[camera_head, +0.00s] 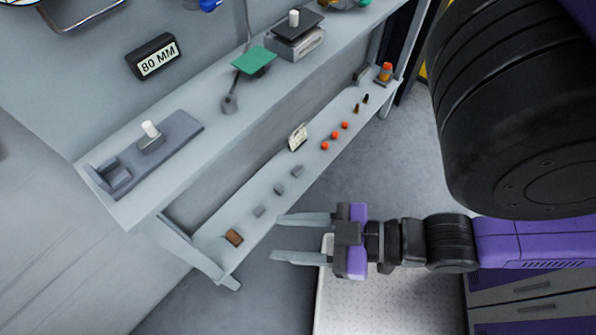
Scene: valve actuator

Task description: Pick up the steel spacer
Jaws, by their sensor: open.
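Three small grey blocks stand in a row on the narrow lower shelf: a near one (259,211), a middle one (279,188) and a far one (297,171). They look like metal spacers; I cannot tell which is the steel one. My gripper (276,238) is open and empty, its two long grey fingers pointing left. In the picture its fingertips are below and right of the near grey block, close to the shelf's front edge. Nothing is between the fingers that I can see. I cannot judge its height above the shelf.
A brown block (234,238) lies at the shelf's near end. Several orange pieces (335,135) and a small white card (297,138) stand farther along. The upper shelf holds a grey fixture (182,130) and a green plate (254,61). A perforated white surface (385,305) lies below my arm.

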